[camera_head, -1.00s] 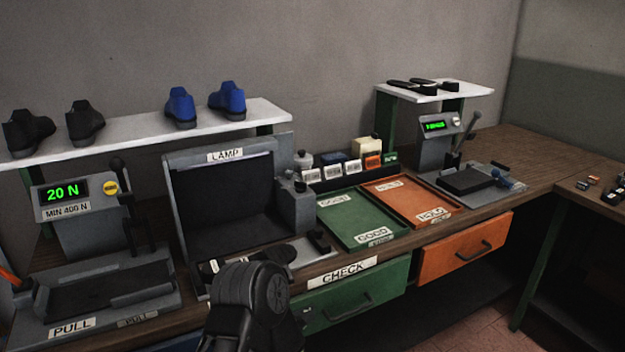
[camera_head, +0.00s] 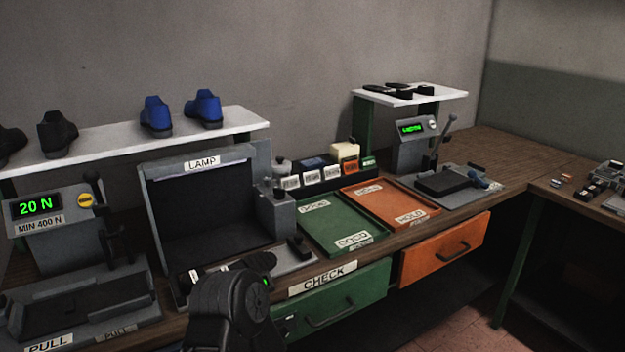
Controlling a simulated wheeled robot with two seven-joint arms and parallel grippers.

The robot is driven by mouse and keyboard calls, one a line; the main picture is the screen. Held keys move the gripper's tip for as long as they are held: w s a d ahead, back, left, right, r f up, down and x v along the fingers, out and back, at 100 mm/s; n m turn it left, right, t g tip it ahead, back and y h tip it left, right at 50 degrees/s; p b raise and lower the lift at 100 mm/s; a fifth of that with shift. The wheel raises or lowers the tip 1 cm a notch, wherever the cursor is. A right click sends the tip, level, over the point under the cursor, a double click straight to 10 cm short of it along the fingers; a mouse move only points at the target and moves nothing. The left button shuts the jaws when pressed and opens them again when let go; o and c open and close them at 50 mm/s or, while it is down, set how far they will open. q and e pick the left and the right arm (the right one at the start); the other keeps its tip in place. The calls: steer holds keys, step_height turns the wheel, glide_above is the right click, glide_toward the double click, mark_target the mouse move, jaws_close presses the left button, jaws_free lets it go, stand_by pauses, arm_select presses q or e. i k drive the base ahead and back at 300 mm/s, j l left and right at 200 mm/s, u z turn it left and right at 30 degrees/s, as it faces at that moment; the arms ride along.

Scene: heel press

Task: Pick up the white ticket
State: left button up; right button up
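Several small white tickets with dark print stand in a dark rack behind the green tray; one white ticket (camera_head: 311,177) is near the middle of the row. An orange ticket (camera_head: 350,167) and a green one (camera_head: 368,162) stand at the row's right end. I cannot tell the white ones apart by their print. A black link of one of my arms rises at the bottom centre, in front of the lamp station. No gripper fingers show in this view, and nothing is seen touching the tickets.
The lamp station (camera_head: 205,164) stands left of the rack. The green tray (camera_head: 325,222) and orange tray (camera_head: 385,205) lie in front of it. Bottles and boxes stand behind the tickets. A pull tester (camera_head: 52,228) is at the left, a lever press (camera_head: 412,150) at the right.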

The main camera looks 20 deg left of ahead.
mark_target(331, 172)
steer(key=i+l, duration=0.3)
steer(key=l, duration=0.15)
steer(key=i+l, duration=0.25)
steer(key=l, duration=0.15)
steer(key=i+l+u, duration=0.1)
steer(key=i+l, duration=0.2)
steer(key=l, duration=0.15)
steer(key=i+l, duration=0.25)
steer(key=l, duration=0.15)
